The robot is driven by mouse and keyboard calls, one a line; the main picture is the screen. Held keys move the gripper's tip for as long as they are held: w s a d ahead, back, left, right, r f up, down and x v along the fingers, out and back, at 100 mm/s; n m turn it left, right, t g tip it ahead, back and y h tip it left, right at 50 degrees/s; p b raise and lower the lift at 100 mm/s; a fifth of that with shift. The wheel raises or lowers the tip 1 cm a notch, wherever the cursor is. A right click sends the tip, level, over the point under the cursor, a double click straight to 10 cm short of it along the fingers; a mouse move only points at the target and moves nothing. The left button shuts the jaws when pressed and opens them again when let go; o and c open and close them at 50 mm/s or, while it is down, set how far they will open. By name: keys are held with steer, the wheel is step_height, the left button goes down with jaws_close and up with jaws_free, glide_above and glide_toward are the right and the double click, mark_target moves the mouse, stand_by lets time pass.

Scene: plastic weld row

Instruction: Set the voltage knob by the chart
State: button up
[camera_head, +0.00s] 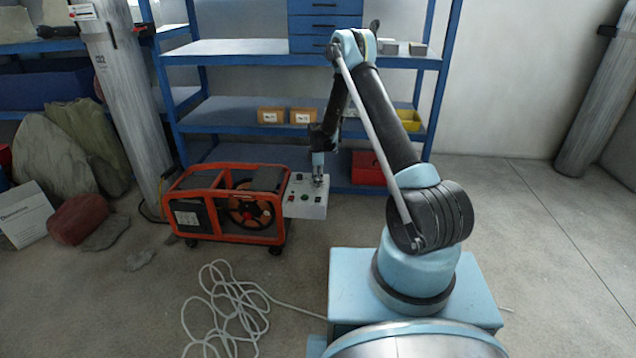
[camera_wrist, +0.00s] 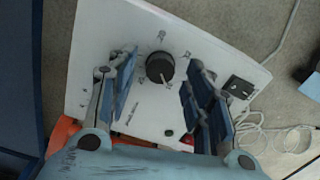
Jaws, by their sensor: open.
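The voltage knob (camera_wrist: 160,67) is a round black dial with a pale pointer line, on a white control panel (camera_wrist: 100,25). Small marks ring the knob, too small to read. The pointer runs toward the lower side in the wrist view. My gripper (camera_wrist: 158,82) is open, its blue-padded fingers on either side of the knob and apart from it. In the head view my gripper (camera_head: 319,178) is over the white control box (camera_head: 306,208) at the right end of an orange-framed machine (camera_head: 225,200). I cannot make out a chart for the knob in either view.
A blue shelf rack (camera_head: 245,100) stands behind the machine. A loose white cable (camera_head: 235,305) lies on the floor in front. The floor at right is clear.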

steer(key=shift+f, duration=0.65)
steer(key=shift+c, duration=0.2)
steer(key=c, duration=1)
steer(key=shift+d, duration=0.1)
steer(key=shift+c, duration=0.2)
